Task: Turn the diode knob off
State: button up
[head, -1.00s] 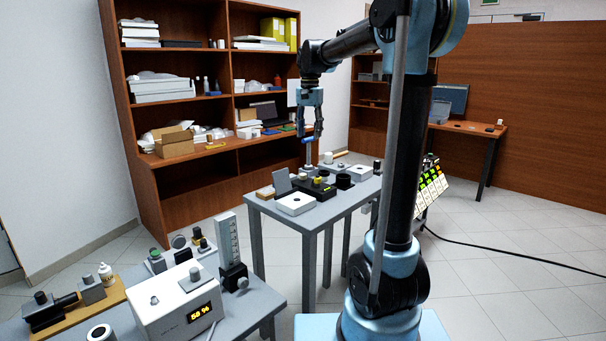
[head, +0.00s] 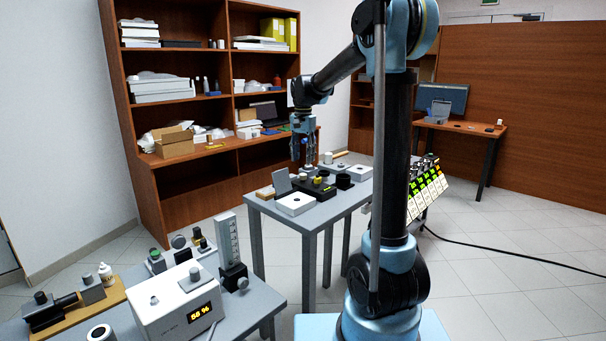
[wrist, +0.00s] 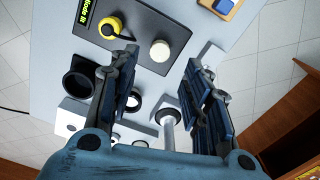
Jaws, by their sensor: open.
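In the wrist view a dark panel (wrist: 135,38) bears a yellow-green label that seems to read "diode IR". On it are a yellow knob with a dark centre (wrist: 110,27) and a round cream knob (wrist: 160,51). I cannot tell for sure which is the diode knob. The dark unit (head: 312,188) also shows in the head view, on the far table. My gripper (wrist: 160,80) is open and empty, its fingers spread below the panel in the picture. In the head view my gripper (head: 302,158) hangs pointing down above the far table.
White boxes (head: 295,204) stand on the far table. The near table holds a box reading "58 %" (head: 180,305). Bookshelves (head: 215,150) stand behind.

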aim_at(303, 174)
notch_tip(303, 174, down, 7)
jog(key=shift+r, duration=0.1)
dwell(0.4)
grip_shut()
